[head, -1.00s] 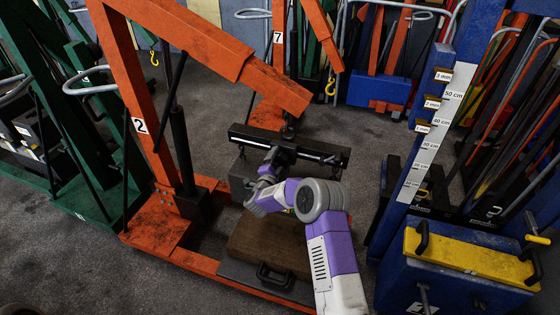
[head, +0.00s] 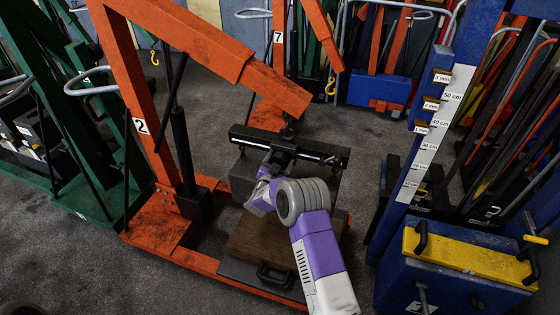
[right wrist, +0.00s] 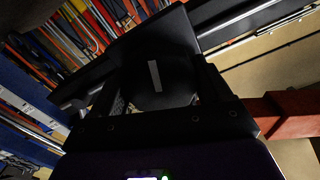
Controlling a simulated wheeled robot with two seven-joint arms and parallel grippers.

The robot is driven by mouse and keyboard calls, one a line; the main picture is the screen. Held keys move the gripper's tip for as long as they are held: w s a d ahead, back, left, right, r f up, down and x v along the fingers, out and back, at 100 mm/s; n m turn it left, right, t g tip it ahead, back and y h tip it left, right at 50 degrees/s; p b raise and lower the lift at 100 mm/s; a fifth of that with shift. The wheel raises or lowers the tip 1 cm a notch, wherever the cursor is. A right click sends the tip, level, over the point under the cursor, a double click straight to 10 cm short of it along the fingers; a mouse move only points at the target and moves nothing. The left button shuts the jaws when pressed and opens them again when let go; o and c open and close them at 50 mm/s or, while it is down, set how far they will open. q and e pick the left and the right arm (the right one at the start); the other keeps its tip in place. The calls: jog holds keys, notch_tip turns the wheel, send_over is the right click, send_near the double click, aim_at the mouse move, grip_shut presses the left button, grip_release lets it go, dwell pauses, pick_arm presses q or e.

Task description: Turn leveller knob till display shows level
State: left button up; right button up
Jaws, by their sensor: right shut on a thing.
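The leveller is a long black bar (head: 322,151) hanging under the orange crane numbered 2 (head: 215,45). My right gripper (head: 279,158) is at the middle of the bar, on its near side, and mostly hidden behind my wrist. In the right wrist view the right gripper (right wrist: 160,82) is shut on a dark rounded part with a pale stripe, which looks like the leveller knob (right wrist: 165,100). I cannot read a level display in either view. My left gripper is not in view.
A brown block on a dark base with a handle (head: 262,240) lies below the bar between the crane's legs. A blue stand with a centimetre scale (head: 420,160) and a yellow-topped blue box (head: 455,262) stand right. A green crane (head: 95,195) stands left.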

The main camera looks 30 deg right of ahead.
jog(key=shift+w+a+r, duration=0.2)
jog(key=shift+a, duration=0.15)
jog(key=o, duration=1)
jog(key=shift+w+f, duration=0.1)
jog(key=shift+c, duration=0.2)
jog(key=shift+d, duration=0.1)
jog(key=shift+s, duration=0.2)
jog(key=p+v, duration=0.1)
jog(key=v, duration=0.6)
jog(key=shift+s, duration=0.15)
